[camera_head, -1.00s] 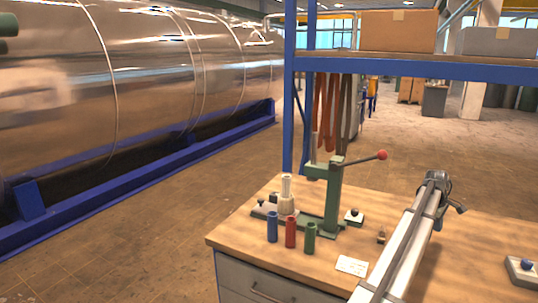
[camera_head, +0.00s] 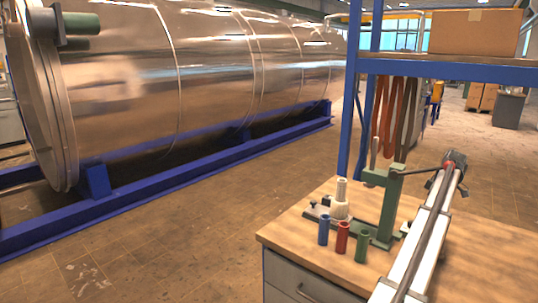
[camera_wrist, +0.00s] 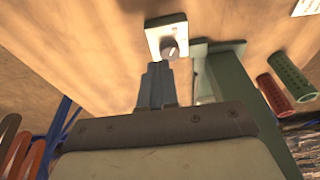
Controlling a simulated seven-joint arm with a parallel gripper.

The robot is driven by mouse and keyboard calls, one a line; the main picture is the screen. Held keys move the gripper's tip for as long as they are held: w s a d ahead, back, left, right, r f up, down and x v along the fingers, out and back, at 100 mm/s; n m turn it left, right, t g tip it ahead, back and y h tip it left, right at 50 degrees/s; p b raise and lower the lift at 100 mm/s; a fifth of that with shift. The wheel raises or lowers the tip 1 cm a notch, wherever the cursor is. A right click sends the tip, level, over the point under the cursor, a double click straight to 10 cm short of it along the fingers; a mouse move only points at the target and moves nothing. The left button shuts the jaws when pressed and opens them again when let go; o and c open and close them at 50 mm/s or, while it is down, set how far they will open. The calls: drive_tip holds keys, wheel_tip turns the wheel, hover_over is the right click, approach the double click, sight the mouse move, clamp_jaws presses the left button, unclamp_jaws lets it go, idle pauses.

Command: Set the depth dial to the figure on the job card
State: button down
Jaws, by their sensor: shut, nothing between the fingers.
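In the wrist view the depth dial (camera_wrist: 169,47) is a round grey knob with a pale mark, on a white plate (camera_wrist: 157,30) on the wooden bench. My gripper (camera_wrist: 158,70) is shut and empty, its fingertips just short of the knob; I cannot tell whether they touch it. A corner of a white printed card (camera_wrist: 308,7), likely the job card, shows at the top right; its figure cannot be read.
A green press (camera_head: 388,205) stands beside the dial; its post (camera_wrist: 228,80) is close right of my gripper in the wrist view. Blue (camera_head: 324,229), red (camera_head: 342,237) and green (camera_head: 362,246) tubes stand near the bench's front edge. A blue shelf frame (camera_head: 450,68) rises behind.

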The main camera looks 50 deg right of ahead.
drive_tip(key=shift+s+x, duration=0.2)
drive_tip(key=shift+x, duration=0.8)
drive_tip(key=shift+s+x, duration=0.15)
drive_tip(key=shift+x, duration=0.9)
drive_tip(key=shift+s+x, duration=0.2)
drive_tip(key=shift+x, duration=0.8)
drive_tip(key=shift+a+f, duration=0.1)
drive_tip(key=shift+f, duration=0.6)
drive_tip(key=shift+f, duration=0.1)
drive_tip(key=shift+r, duration=0.2)
